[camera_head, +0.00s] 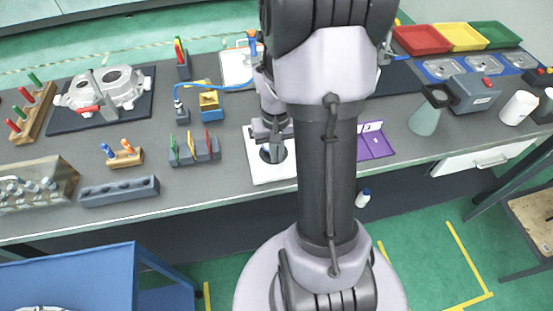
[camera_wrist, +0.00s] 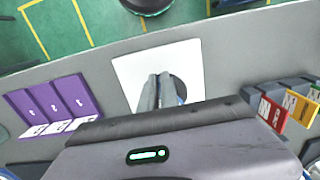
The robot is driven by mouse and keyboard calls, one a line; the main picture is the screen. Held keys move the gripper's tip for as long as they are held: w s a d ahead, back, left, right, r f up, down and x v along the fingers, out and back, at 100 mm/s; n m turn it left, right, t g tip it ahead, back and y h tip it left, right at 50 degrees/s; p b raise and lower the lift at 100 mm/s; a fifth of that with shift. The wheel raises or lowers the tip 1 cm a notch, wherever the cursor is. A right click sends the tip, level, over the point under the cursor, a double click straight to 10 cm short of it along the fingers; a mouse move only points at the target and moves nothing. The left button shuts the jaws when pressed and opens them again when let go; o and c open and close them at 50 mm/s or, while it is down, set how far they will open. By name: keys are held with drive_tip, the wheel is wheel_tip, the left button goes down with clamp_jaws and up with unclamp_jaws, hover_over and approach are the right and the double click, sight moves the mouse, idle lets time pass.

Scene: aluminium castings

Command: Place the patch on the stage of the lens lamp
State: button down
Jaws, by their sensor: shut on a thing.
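My gripper (camera_head: 272,146) is over a white plate (camera_head: 262,173) with a dark round disc at its middle. In the wrist view, the two finger ends (camera_wrist: 159,78) are close together in front of the same white plate (camera_wrist: 132,70) and cover part of its dark disc (camera_wrist: 179,87). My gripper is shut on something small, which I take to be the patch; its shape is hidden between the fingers. I cannot tell whether it touches the disc. The plate and disc look like the stage of the lens lamp, but no lens shows there.
A purple holder (camera_head: 376,145) with white labels stands right of the plate. A grey rack (camera_head: 194,150) with coloured tags stands left of it. A blue cable (camera_head: 215,87) lies behind. A grey box (camera_head: 474,92) with a ring stands further right. The table's front edge is close.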

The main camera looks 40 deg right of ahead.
drive_tip(key=shift+f, duration=0.95)
drive_tip(key=c, duration=1.6)
unclamp_jaws()
drive_tip(key=shift+r, duration=0.1)
